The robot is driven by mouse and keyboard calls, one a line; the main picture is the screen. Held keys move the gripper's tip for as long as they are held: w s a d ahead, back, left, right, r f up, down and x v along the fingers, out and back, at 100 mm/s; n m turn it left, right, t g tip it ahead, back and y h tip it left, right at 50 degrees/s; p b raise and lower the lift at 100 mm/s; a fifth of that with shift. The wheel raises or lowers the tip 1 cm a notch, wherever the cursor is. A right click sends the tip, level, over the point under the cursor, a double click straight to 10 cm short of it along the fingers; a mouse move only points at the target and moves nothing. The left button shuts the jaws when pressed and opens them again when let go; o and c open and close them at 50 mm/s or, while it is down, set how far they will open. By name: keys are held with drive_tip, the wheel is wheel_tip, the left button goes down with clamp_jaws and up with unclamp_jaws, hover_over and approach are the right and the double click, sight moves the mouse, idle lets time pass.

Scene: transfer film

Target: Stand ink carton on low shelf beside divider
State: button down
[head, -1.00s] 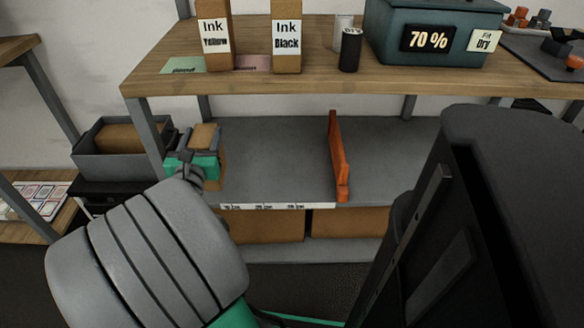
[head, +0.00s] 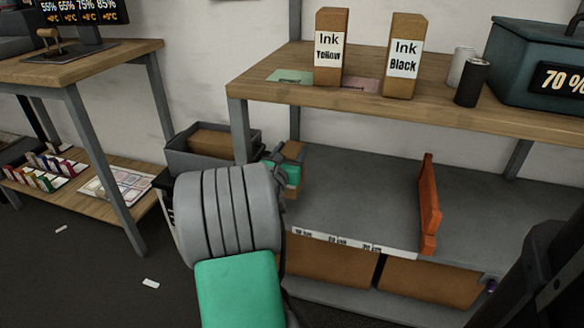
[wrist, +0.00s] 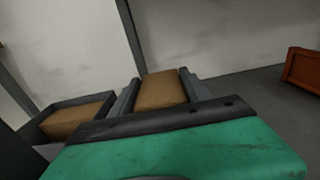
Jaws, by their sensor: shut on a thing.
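My gripper (wrist: 162,92) is shut on a brown carton (wrist: 162,88), whose top shows between the two fingers in the wrist view. In the head view the held carton (head: 293,150) is at the left end of the low grey shelf (head: 350,190), partly hidden by my gripper. I cannot tell whether it touches the shelf. The orange divider (head: 429,205) stands upright on the shelf, well to the right of the carton, and also shows at the right edge of the wrist view (wrist: 303,68). Bare shelf lies between them.
The wooden top (head: 300,92) above carries the Ink Yellow carton (head: 330,75), the Ink Black carton (head: 402,85), two cylinders and a teal box (head: 540,45). A shelf post (head: 240,130) and a grey bin (head: 178,158) are close left of my gripper. Brown boxes (head: 330,265) sit below.

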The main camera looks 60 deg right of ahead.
drive_tip(key=shift+w+d+f+b, duration=0.15)
drive_tip(key=shift+f+b, duration=0.3)
drive_tip(key=shift+f, duration=0.45)
drive_tip(key=shift+d+f+b, duration=0.15)
drive_tip(key=shift+f+b, duration=0.3)
drive_tip(key=shift+f, duration=0.4)
drive_tip(key=shift+f, duration=0.15)
drive_tip(key=c, duration=0.5)
unclamp_jaws()
drive_tip(key=shift+s+a+p, duration=0.3)
drive_tip(key=shift+a+p, duration=0.05)
drive_tip(key=shift+a, duration=1.65)
drive_tip(key=shift+s+a+p, duration=0.35)
drive_tip(key=shift+a+p, duration=0.05)
drive_tip(key=shift+a, duration=1.6)
drive_tip(key=shift+s+a+p, duration=0.3)
drive_tip(key=shift+a+p, duration=0.05)
drive_tip(key=shift+a, duration=1.65)
